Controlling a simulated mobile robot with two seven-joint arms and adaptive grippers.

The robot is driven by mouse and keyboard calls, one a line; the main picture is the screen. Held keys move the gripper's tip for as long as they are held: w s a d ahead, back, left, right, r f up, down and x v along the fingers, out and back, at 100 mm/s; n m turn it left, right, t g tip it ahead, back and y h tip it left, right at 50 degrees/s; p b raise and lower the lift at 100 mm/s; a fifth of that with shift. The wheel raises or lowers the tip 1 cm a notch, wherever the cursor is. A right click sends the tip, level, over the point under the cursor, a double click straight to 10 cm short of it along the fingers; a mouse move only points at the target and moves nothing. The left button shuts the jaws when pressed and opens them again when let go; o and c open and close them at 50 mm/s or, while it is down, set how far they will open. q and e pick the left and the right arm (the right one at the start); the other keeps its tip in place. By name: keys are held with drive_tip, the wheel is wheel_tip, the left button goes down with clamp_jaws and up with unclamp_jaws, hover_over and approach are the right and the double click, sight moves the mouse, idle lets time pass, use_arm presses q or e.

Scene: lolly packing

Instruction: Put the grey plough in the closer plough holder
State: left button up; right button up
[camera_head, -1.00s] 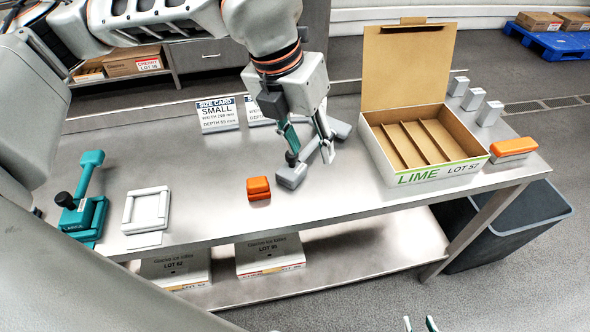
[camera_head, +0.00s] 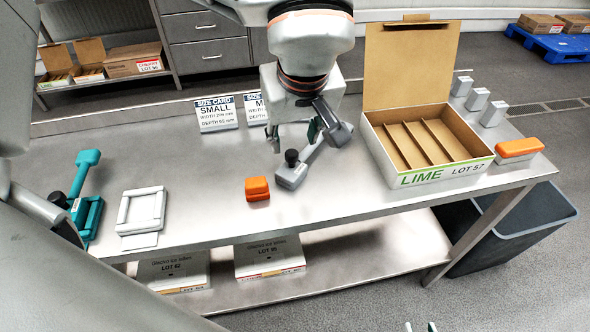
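The grey plough (camera_head: 292,176), with a black knob and a slanting handle, lies on the steel table, centre, in the head view. My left gripper (camera_head: 296,134) hangs beside and over its handle end, fingers spread; part of the handle is hidden behind it. I cannot tell whether a finger touches it. Only the fingertips of my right gripper (camera_head: 420,327) show at the bottom edge, apart and empty. A similar teal tool (camera_head: 84,190) stands at the table's left. A white square frame (camera_head: 122,212) lies beside it. I cannot tell which thing is the closer plough holder.
An orange block (camera_head: 257,186) lies just left of the plough. An open LIME carton (camera_head: 428,176) stands to the right, with an orange-topped block (camera_head: 518,149) and several small grey blocks (camera_head: 477,99) beyond. Size cards (camera_head: 217,114) stand behind. The front middle is clear.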

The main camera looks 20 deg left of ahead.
sight(292, 153)
use_arm(q)
drive_tip(key=shift+m, duration=0.6)
drive_tip(key=b+x, duration=0.1)
drive_tip(key=x, duration=0.7)
drive_tip(key=shift+w+a, duration=0.1)
drive_tip(key=shift+w, duration=0.1)
drive_tip(key=shift+r, duration=0.15)
clamp_jaws()
